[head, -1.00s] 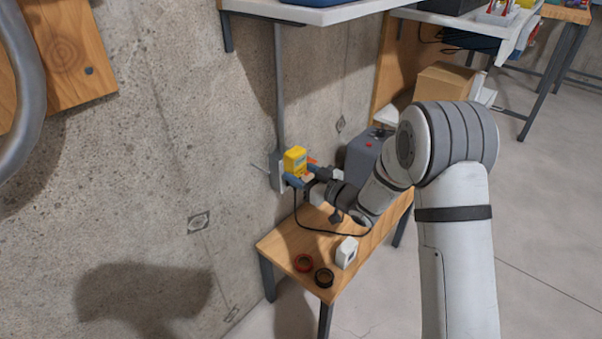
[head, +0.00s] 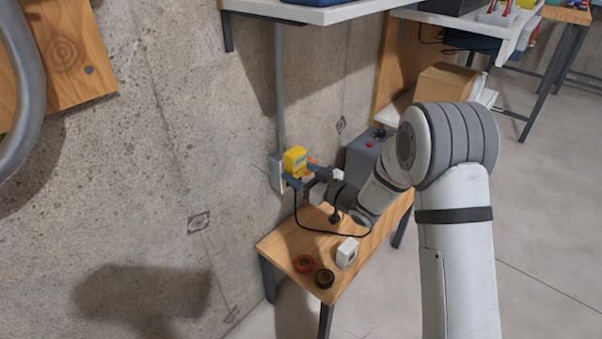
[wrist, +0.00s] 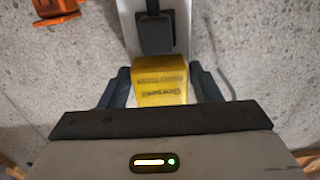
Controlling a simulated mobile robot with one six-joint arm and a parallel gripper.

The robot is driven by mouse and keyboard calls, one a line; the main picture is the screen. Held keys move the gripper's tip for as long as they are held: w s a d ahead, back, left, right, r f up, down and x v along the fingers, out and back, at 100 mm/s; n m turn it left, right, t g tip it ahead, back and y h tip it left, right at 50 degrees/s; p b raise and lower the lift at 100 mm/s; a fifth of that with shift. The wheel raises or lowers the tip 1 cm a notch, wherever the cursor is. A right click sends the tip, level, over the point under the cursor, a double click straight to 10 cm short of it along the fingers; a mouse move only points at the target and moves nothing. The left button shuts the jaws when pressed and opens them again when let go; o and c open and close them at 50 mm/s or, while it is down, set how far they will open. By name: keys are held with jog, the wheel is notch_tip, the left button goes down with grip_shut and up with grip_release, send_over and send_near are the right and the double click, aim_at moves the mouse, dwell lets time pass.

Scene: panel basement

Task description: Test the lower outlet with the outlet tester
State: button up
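The yellow outlet tester (head: 296,160) sits against the wall outlet box (head: 277,172), below the grey conduit. In the wrist view the tester (wrist: 162,84) stands between my two fingers, just below a black plug (wrist: 156,32) on the pale outlet plate (wrist: 181,16). My gripper (head: 303,176) is at the tester, with one finger on each side. The fingers look spread, with a narrow gap beside the tester. The tester's contact with the lower outlet is hidden behind its body.
A black cord hangs from the outlet. An orange object (wrist: 57,12) shows in the wrist view.

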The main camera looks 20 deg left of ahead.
jog(key=o, duration=0.4)
